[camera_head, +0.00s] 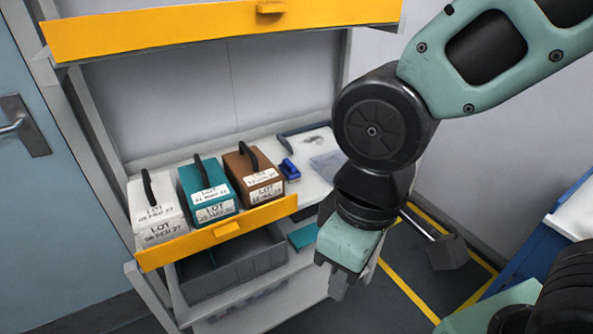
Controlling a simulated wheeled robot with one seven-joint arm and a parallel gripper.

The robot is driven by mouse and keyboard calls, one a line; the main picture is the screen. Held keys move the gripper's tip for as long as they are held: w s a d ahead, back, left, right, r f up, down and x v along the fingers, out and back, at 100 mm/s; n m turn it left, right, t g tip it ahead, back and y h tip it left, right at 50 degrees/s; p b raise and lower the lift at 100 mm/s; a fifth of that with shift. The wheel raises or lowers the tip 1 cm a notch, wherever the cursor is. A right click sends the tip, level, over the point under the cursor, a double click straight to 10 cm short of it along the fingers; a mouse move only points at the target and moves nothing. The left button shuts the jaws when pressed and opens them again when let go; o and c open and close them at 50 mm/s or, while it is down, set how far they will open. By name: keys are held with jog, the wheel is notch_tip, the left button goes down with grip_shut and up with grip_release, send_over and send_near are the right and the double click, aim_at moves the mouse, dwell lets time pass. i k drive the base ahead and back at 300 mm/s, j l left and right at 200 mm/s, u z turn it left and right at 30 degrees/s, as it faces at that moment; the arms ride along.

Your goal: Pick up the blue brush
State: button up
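A small blue object, which looks like the blue brush (289,170), lies on the middle shelf just right of the brown box. Its fine detail is too small to make out. My gripper (339,284) hangs pointing down, to the right of the shelf front and lower in the picture than the brush, clearly apart from it. Its fingertips are small and seen at an angle, so I cannot tell whether they are open or shut. Nothing shows between them.
White (155,212), teal (208,191) and brown (254,175) handled boxes stand left of the brush, behind a yellow front rail (190,246). A tray (327,160) lies to its right. A grey bin (232,270) sits below. A yellow upper rail (215,28) overhangs the shelf.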

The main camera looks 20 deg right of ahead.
aim_at(287, 168)
jog(key=i+l+u, duration=0.3)
jog(key=l+u, duration=0.35)
jog(key=i+l+u, duration=0.15)
jog(key=l+u, duration=0.15)
